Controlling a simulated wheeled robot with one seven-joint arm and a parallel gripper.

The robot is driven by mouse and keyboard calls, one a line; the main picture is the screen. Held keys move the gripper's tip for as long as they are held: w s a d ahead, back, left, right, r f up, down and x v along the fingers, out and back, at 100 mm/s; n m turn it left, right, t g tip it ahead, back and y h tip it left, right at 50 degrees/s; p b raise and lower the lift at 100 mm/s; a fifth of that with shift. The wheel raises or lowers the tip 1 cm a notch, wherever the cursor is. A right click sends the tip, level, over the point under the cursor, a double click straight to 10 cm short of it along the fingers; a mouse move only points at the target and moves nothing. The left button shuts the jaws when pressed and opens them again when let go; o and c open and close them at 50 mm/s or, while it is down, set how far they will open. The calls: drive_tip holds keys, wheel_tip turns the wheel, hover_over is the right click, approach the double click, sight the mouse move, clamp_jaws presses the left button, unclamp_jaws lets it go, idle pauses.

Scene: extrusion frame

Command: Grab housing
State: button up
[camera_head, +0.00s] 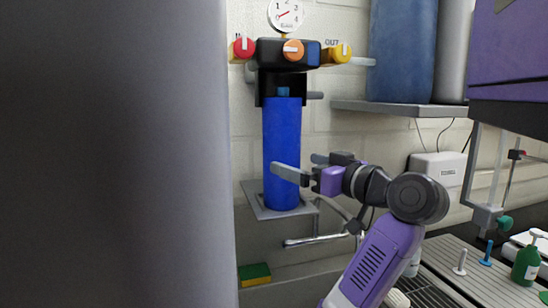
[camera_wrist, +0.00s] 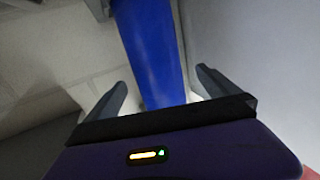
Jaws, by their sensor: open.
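The housing is a tall blue cylinder (camera_head: 281,150) under a black head in the head view, upright, with its lower end at a grey bracket (camera_head: 262,212). In the wrist view the blue housing (camera_wrist: 155,50) runs between the two fingers, beyond their tips. My gripper (camera_head: 305,167) is open beside the housing's lower half. One grey finger overlaps the housing in the head view. In the wrist view the gripper (camera_wrist: 160,82) has a wide gap between its fingers, and neither finger visibly presses on the housing. Contact cannot be told.
Above the housing are a red knob (camera_head: 243,47), an orange knob (camera_head: 293,49), a yellow knob (camera_head: 338,54) and a gauge (camera_head: 286,15). A shelf (camera_head: 400,110) with a blue tank (camera_head: 402,50) is to the right. A large grey surface blocks the head view's left side.

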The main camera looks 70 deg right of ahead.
sight(281, 157)
drive_tip(key=x, duration=0.2)
drive_tip(key=p+x, duration=0.1)
drive_tip(key=x, duration=0.2)
drive_tip(key=p+x, duration=0.1)
drive_tip(key=x, duration=0.1)
drive_tip(key=shift+w+d+f, duration=0.15)
drive_tip(key=shift+d, duration=0.25)
drive_tip(key=c, duration=1.8)
drive_tip(key=shift+c, duration=0.7)
drive_tip(key=shift+r, duration=0.2)
